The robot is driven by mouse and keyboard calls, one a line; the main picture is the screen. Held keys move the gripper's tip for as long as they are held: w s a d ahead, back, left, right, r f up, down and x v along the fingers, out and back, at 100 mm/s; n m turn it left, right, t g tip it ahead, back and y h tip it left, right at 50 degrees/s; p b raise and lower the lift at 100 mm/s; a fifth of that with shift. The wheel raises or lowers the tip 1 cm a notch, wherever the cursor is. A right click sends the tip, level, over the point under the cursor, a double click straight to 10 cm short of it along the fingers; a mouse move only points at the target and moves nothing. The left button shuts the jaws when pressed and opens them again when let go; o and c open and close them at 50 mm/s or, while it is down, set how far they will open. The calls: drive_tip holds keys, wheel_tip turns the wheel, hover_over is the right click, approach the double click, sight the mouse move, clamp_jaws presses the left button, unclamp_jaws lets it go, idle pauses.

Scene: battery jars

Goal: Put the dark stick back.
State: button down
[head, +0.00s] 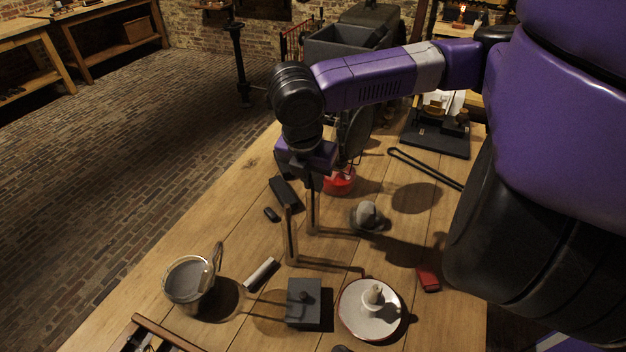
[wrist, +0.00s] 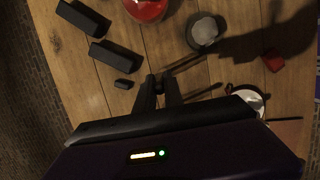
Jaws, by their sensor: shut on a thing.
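My gripper (head: 312,196) points down over the middle of the table. In the wrist view, its dark fingers (wrist: 158,88) are close together, shut on a narrow dark thing, which I take as the dark stick (wrist: 157,77). The fingers hide most of it, so its length and lower end are unclear. A slim upright post (head: 291,236) stands just in front of the gripper in the head view.
Dark bars (wrist: 115,62) lie left of my gripper, with a small dark piece (wrist: 123,84) near them. A red object (head: 341,181) and a grey round piece (head: 366,214) are close by. A dark box (head: 303,304), a white dish (head: 357,322) and a red block (head: 428,278) occupy the front.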

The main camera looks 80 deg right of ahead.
drive_tip(key=c, duration=1.5)
unclamp_jaws()
drive_tip(key=shift+f, duration=0.1)
drive_tip(key=shift+o, duration=0.2)
drive_tip(key=p+v, duration=0.1)
drive_tip(key=v, duration=1.1)
